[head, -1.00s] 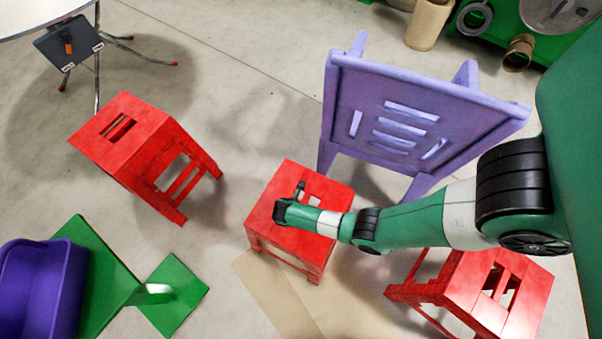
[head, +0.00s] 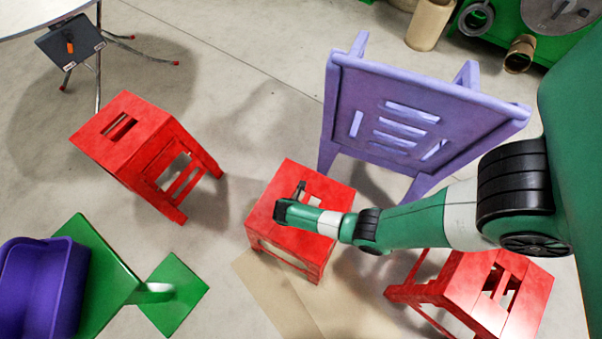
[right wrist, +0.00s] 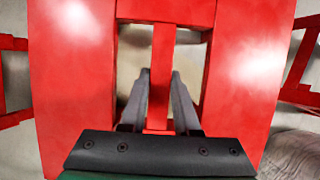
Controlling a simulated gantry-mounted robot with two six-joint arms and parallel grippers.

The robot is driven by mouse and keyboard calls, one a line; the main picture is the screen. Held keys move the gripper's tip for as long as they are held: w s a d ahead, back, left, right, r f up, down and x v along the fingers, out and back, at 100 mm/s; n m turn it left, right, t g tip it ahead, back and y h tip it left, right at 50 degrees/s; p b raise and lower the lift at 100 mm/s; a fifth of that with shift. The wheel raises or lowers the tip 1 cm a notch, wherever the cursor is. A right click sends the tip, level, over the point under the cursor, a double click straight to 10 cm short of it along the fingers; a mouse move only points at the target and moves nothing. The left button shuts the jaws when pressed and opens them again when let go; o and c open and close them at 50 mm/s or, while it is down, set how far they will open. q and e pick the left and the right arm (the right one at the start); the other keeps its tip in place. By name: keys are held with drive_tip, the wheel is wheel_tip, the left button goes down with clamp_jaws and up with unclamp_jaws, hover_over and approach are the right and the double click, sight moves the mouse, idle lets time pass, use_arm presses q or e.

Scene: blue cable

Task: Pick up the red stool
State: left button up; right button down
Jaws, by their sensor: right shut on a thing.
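A red stool (head: 272,190) stands upright in the middle of the floor. My right gripper (head: 300,188) reaches down onto its seat from the right. In the right wrist view the red seat (right wrist: 75,90) fills most of the picture. There the two dark fingers of my right gripper (right wrist: 158,85) go into the slots on either side of the seat's narrow centre bar and are shut on it. The fingertips are partly hidden below the seat. My left gripper is not in view.
Another red stool (head: 138,140) stands at the left, and a third (head: 465,292) at the lower right, below my arm. A purple chair (head: 430,95) stands close behind the middle stool.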

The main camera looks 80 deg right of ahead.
drive_tip(key=shift+r+p, duration=0.5)
drive_tip(key=shift+r, duration=0.3)
wheel_tip(320, 180, up, 3)
drive_tip(key=shift+f+p, duration=0.15)
drive_tip(key=shift+p, duration=0.95)
drive_tip(key=s+a+r+p, duration=0.6)
drive_tip(key=s+r+p, duration=0.3)
drive_tip(key=s+p, duration=0.2)
drive_tip(key=shift+s+a, duration=0.15)
drive_tip(key=shift+s, duration=0.6)
drive_tip(key=shift+r, duration=0.15)
